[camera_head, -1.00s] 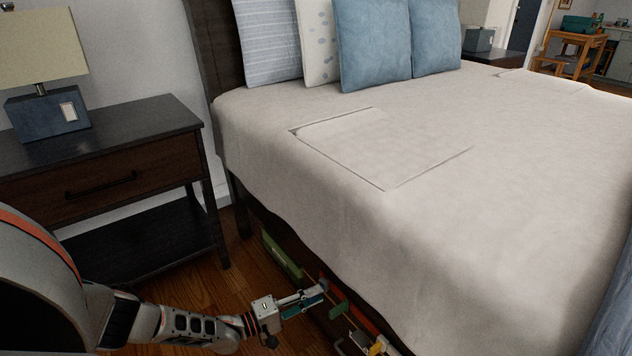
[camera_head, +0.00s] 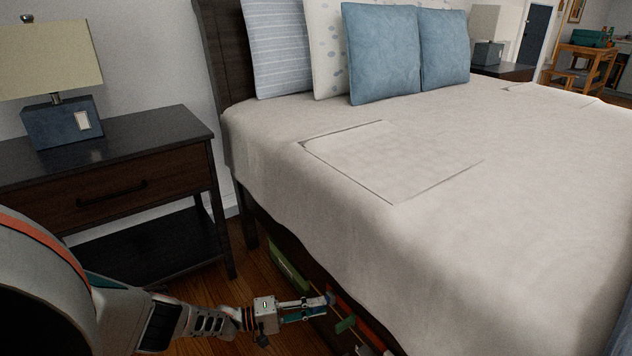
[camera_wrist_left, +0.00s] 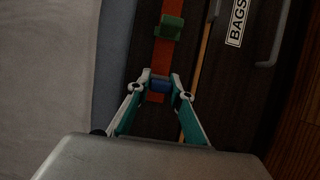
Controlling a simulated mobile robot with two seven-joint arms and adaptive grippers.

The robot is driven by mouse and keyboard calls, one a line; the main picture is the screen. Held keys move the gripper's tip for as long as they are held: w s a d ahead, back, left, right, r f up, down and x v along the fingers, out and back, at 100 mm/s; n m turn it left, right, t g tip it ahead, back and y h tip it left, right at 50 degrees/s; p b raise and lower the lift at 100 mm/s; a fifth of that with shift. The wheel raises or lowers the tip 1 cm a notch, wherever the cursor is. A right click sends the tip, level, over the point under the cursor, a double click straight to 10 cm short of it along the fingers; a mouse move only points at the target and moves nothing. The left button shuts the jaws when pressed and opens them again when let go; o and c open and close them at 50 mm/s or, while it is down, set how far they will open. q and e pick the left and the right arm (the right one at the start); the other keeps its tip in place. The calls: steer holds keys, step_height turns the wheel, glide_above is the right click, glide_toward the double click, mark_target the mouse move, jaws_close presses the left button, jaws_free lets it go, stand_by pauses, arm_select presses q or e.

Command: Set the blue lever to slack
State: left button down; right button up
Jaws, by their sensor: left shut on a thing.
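The blue lever (camera_wrist_left: 161,85) sits on an orange strip on the dark side below the bed. My left gripper (camera_wrist_left: 161,82) has its two fingertips closed on either side of the lever, and they touch it. In the head view my left gripper (camera_head: 328,300) reaches low along the bed's side, with a small blue patch of the lever (camera_head: 331,297) at its tips. The fingers partly hide the lever. My right gripper is in neither view.
A green block (camera_wrist_left: 170,27) sits further along the orange strip, and also shows in the head view (camera_head: 345,324). A label reading BAGS (camera_wrist_left: 237,22) is beside the strip. The bed cover (camera_head: 400,240) overhangs closely. A nightstand (camera_head: 120,185) stands at the left.

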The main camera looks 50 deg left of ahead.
arm_select(q)
steer(key=shift+s+f, duration=0.1)
stand_by(0.6)
steer(key=c, duration=1.8)
jaws_free()
steer(key=v, duration=1.2)
